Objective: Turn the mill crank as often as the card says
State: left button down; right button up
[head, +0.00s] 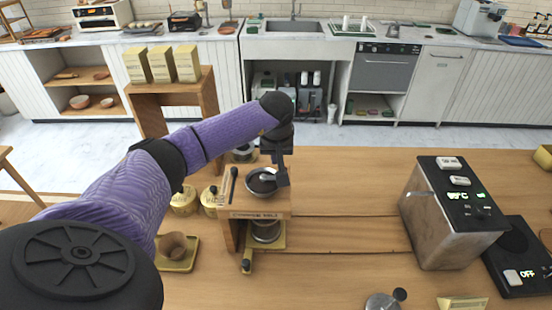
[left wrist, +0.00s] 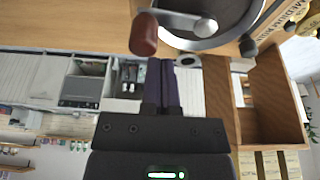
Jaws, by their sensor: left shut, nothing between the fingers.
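The coffee mill (head: 262,215) is a wooden box with a lettered front and a dark round hopper (head: 258,187) on top. Its silver crank (head: 266,177) lies across the hopper. In the left wrist view the crank arm (left wrist: 182,20) ends in a brown knob (left wrist: 144,35). My left gripper (head: 282,180) is at the hopper's right side. In the left wrist view its fingers (left wrist: 161,70) are together and empty, just beside the knob; I cannot tell whether they touch it. A yellowish card-like piece (head: 462,303) is cut off by the bottom edge, its text unreadable. My right gripper is out of view.
A metal box with a lit display (head: 455,215) stands at the right beside a dark scale (head: 520,265). Gold tins (head: 184,202) and a tray with a brown cup (head: 175,255) are left of the mill. The table between mill and metal box is clear.

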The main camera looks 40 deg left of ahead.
pick_arm(q)
jog(key=shift+f+b, duration=0.75)
jog(key=shift+f, duration=0.2)
jog(key=shift+r, duration=0.1)
jog(key=shift+r+p, duration=0.75)
jog(key=shift+r, duration=0.1)
